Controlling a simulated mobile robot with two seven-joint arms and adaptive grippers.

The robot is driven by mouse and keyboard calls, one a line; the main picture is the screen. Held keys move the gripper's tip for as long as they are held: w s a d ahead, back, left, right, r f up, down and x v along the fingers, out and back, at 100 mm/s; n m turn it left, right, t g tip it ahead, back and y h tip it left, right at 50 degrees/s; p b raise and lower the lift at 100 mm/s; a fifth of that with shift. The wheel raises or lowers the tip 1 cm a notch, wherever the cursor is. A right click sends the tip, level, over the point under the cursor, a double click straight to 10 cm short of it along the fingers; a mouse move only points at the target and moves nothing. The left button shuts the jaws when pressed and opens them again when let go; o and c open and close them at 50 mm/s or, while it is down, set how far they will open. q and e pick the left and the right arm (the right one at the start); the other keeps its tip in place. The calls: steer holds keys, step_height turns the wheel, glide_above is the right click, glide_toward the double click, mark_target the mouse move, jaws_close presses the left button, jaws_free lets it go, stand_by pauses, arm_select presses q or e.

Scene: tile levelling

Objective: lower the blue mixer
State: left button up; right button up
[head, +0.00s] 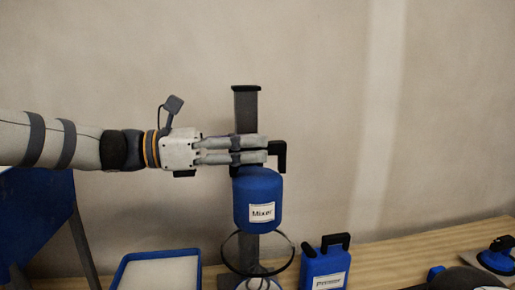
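The blue mixer (258,205), a rounded body with a white "Mixer" label, sits upright partway up a dark post (246,110). A black handle (280,155) sticks out at its top right. My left gripper (266,150) reaches in level from the left across the post, just above the blue body. Its two fingers lie close together at the handle's height and look shut on it; they hide the handle's left part. A round ring (287,262) is around the post's lower part below the mixer. My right gripper is not in view.
A blue tray (120,273) with pale contents stands left of the post. A blue jug (327,270) with a black handle stands close on the right. A blue-and-black tool (497,257) lies at the far right of the wooden table (405,248).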

arm_select(q)
steer(key=shift+w+d+f, duration=0.15)
steer(key=shift+w+d, duration=0.05)
steer(key=shift+d, duration=0.4)
steer(key=shift+d+r, duration=0.2)
steer(key=shift+d, duration=0.1)
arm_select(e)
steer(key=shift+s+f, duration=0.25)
